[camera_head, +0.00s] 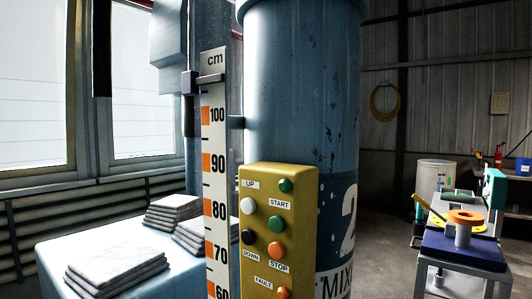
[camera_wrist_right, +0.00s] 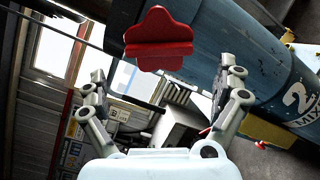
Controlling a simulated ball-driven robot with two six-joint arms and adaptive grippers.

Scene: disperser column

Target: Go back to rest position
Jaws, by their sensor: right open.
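My right gripper (camera_wrist_right: 162,85) shows in the right wrist view with its two fingers spread wide apart and nothing between them. A red lobed part (camera_wrist_right: 158,38) is in the upper middle of that view, above the gap between the fingertips. I cannot tell how far it is from them. Neither gripper shows in the head view, and my left gripper is in no view. The blue mixer column (camera_head: 300,90) stands in the middle of the head view and crosses the upper right of the wrist view (camera_wrist_right: 270,75).
A yellow button box (camera_head: 262,225) is in front of the column, beside an upright centimetre scale (camera_head: 214,150). Folded grey cloths (camera_head: 115,268) lie on a pale blue surface (camera_head: 60,255) at left. A workbench (camera_head: 465,250) stands at right, with open floor before it.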

